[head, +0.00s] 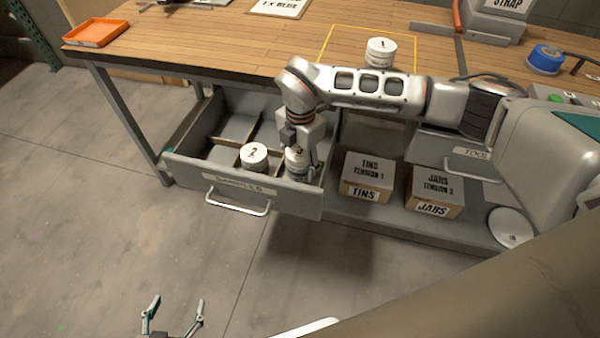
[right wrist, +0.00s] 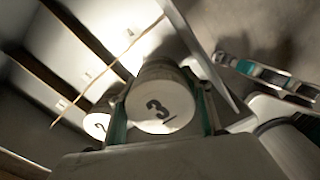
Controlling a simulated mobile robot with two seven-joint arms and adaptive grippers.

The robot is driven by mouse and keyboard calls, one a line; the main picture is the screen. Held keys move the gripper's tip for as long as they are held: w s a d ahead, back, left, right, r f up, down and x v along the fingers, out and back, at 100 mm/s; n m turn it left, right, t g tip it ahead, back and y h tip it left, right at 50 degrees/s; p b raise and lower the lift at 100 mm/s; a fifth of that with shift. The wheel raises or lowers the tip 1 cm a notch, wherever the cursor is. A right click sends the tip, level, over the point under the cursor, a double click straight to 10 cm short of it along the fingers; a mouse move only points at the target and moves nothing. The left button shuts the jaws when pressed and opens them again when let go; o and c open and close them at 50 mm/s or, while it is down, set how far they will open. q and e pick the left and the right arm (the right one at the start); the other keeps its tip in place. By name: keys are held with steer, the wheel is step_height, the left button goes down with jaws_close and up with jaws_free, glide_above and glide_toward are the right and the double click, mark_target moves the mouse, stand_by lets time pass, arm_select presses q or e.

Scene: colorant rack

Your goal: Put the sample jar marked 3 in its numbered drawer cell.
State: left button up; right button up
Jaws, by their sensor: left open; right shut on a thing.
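The jar marked 3 (head: 296,163) is at the right end of the open drawer (head: 265,196), beside the jar marked 2 (head: 253,158). My right gripper (head: 303,150) points down and is shut on jar 3. In the right wrist view the 3 on its lid (right wrist: 160,104) shows between the two fingers. Its base is hidden, so I cannot tell whether it touches the drawer floor. Jar 2 also shows in the right wrist view (right wrist: 97,124), to the left. My left gripper (head: 173,318) is open and empty, low over the floor.
Dividers (head: 232,140) split the drawer into cells; the left and back ones look empty. A jar marked 1 (head: 381,52) stands on the wooden bench (head: 240,40) above. Boxes of tins (head: 367,177) and jars (head: 434,192) stand on the lower shelf to the right.

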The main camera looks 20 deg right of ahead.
mark_target(300, 174)
step_height(300, 174, down, 4)
steer(key=shift+s+r+b, duration=0.1)
steer(key=shift+r+b, duration=0.05)
steer(key=shift+b, duration=0.15)
steer(key=shift+f, duration=0.4)
steer(key=o, duration=1.3)
steer(key=shift+c, duration=0.2)
arm_select(q)
steer(key=shift+s+f, duration=0.2)
steer(key=shift+f, duration=0.25)
steer(key=shift+f, duration=0.1)
steer(key=shift+s+f, duration=0.1)
